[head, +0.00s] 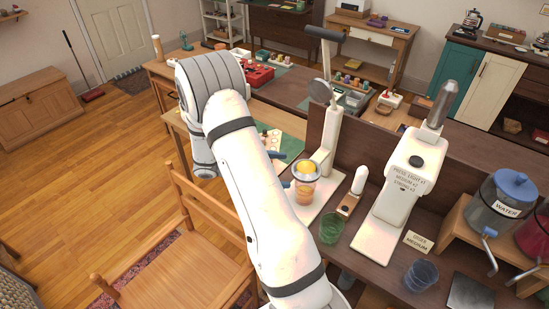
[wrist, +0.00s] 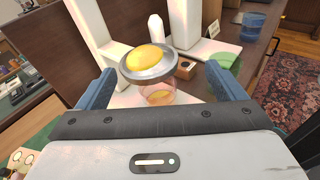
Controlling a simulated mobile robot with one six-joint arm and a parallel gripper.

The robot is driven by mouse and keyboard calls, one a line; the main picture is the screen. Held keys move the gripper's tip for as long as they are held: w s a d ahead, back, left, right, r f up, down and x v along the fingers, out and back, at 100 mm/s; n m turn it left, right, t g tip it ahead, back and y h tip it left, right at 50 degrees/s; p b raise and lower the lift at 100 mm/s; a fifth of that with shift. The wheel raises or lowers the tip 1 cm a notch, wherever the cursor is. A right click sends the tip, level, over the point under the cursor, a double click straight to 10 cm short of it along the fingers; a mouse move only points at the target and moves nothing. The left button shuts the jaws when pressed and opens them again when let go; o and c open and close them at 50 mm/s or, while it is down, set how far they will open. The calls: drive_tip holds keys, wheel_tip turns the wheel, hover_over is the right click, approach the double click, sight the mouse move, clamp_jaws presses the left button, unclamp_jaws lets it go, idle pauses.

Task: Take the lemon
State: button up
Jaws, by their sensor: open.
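The lemon (head: 307,167) is a yellow dome resting in a grey metal ring on top of a clear glass (head: 304,190) with orange contents. The glass stands on the white base of a lever press. In the wrist view the lemon (wrist: 145,57) sits in the ring (wrist: 150,74), ahead of my gripper (wrist: 158,72). The two blue fingers are wide apart, one to each side of the ring and glass, with nothing between them in contact. In the head view my gripper (head: 284,170) is just left of the lemon, partly hidden by my arm.
The press column (head: 327,135) rises close behind the lemon. A green glass (head: 331,228) and a small white-handled tool (head: 354,190) stand nearby. A white dispenser (head: 400,185), a blue glass (head: 421,275) and a water jug (head: 502,205) are to the right. A wooden chair (head: 190,255) is at left.

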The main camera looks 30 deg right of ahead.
sight(299, 166)
drive_tip(key=shift+n+h, duration=0.8)
drive_tip(key=shift+w+d+f+x, duration=0.1)
drive_tip(key=shift+w+f+x, duration=0.15)
drive_tip(key=shift+x, duration=1.3)
drive_tip(key=shift+w+d+f+x, duration=0.15)
drive_tip(key=shift+w+x, duration=0.2)
drive_tip(key=shift+x, duration=1.15)
drive_tip(key=shift+w+d+f+x, duration=0.15)
drive_tip(key=shift+w+x, duration=0.15)
drive_tip(key=shift+x, duration=1.25)
drive_tip(key=shift+c, duration=0.3)
drive_tip(key=c, duration=1.2)
drive_tip(key=shift+w+r+p, duration=0.1)
drive_tip(key=shift+r+p, duration=1.65)
drive_tip(key=shift+r, duration=0.75)
drive_tip(key=shift+c, duration=0.2)
